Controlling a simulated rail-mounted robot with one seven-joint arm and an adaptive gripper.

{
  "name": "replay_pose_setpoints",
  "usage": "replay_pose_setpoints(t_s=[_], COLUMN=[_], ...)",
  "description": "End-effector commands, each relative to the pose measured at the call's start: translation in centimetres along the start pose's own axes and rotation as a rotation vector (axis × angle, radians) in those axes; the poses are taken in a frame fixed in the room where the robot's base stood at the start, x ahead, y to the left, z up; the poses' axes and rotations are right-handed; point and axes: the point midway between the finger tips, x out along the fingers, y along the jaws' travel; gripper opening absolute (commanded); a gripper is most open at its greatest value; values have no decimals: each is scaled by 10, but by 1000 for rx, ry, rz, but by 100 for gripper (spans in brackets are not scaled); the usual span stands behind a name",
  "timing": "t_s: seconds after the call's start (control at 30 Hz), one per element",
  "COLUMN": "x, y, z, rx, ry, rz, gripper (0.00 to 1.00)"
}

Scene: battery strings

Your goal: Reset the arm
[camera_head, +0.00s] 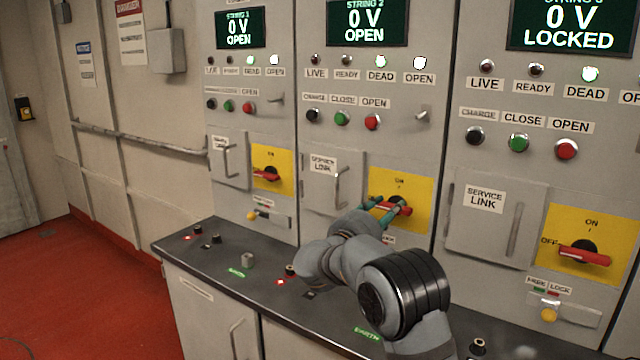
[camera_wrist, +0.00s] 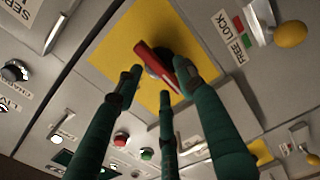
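My gripper (camera_head: 383,210) has green fingers and is at the red rotary handle (camera_head: 396,209) on the yellow plate of the middle cabinet. My grey arm reaches to it from the lower right, over the counter. In the wrist view, the fingertips (camera_wrist: 160,78) are spread apart with yellow plate showing between them. The red handle (camera_wrist: 152,58) lies between and just beyond the tips. I cannot tell whether any finger touches it. Nothing appears held. The middle display (camera_head: 367,22) reads 0 V OPEN.
The left cabinet's red handle (camera_head: 266,174) and the right cabinet's red handle (camera_head: 584,253) sit on similar yellow plates. Service link doors with upright handles stand beside each. A dark counter (camera_head: 225,262) with small items runs below the panels. Red floor is open at left.

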Motion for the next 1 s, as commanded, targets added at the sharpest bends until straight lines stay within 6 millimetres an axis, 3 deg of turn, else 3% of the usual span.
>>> replay_pose_setpoints(t_s=[0.1, 0.67, 0.9, 1.0], x=[19, 16, 16, 6], y=[0, 0, -2, 0], z=[1, 1, 0, -2], rx=[1, 110, 50, -3], ry=[-3, 0, 0, 4], rz=[0, 0, 1, 0], gripper=[39, 39, 39, 39])
